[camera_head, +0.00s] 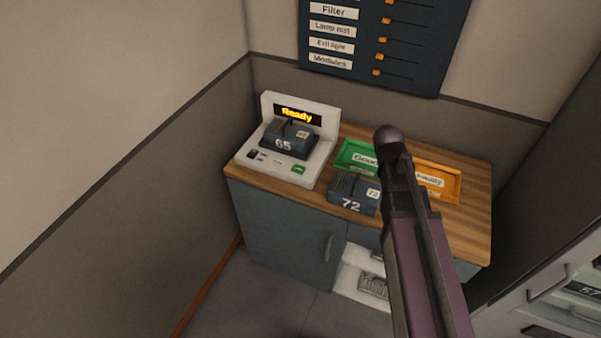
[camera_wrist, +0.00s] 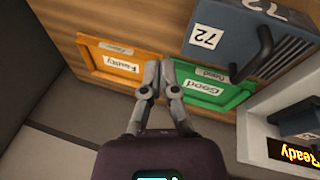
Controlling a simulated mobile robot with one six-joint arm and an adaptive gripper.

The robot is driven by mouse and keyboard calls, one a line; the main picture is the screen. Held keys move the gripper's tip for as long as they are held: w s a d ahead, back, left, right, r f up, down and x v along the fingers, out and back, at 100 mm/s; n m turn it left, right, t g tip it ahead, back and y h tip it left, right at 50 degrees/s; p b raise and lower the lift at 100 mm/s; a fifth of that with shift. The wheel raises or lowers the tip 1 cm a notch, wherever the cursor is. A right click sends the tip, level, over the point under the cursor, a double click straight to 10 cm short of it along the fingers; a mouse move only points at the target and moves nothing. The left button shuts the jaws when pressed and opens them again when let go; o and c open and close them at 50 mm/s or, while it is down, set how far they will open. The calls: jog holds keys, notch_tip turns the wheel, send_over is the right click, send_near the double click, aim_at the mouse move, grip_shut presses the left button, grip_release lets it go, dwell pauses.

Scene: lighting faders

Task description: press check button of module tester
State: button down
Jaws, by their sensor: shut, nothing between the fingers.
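The module tester (camera_head: 311,164) is a pale grey unit at the left end of the wooden counter, with an orange "Ready" display. Module 65 (camera_head: 288,141) sits in it. A green button (camera_head: 298,169) is on its front right, and a small black part (camera_head: 253,154) is at its front left. The tester shows partly at the right edge in the wrist view (camera_wrist: 258,130). My gripper (camera_wrist: 159,66) is shut and empty, above the counter by the green and orange trays. In the head view my arm covers part of the trays, and the fingertips are hard to make out.
Module 72 (camera_head: 352,194) lies on the counter right of the tester. Behind it are a green "Good" tray (camera_head: 346,149) and an orange "Faulty" tray (camera_head: 453,172). A fader panel (camera_head: 430,72) hangs on the wall above. A drawer cabinet (camera_head: 545,270) stands at the right.

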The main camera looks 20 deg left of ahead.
jog(key=w+a+f+n+t+h+b, duration=0.1)
jog(key=w+a+t+b, duration=0.35)
jog(key=a, duration=1.05)
jog(key=n+t, duration=0.2)
send_over(298, 168)
jog(key=shift+s+r, duration=0.15)
jog(key=shift+s, duration=0.1)
jog(key=shift+f+b, duration=0.2)
jog(key=shift+b, duration=0.2)
notch_tip(298, 168, down, 8)
jog(key=b, duration=0.8)
jog(key=shift+f, duration=0.25)
jog(key=shift+b, duration=0.35)
jog(key=shift+f+b, duration=0.3)
jog(key=shift+f, duration=0.1)
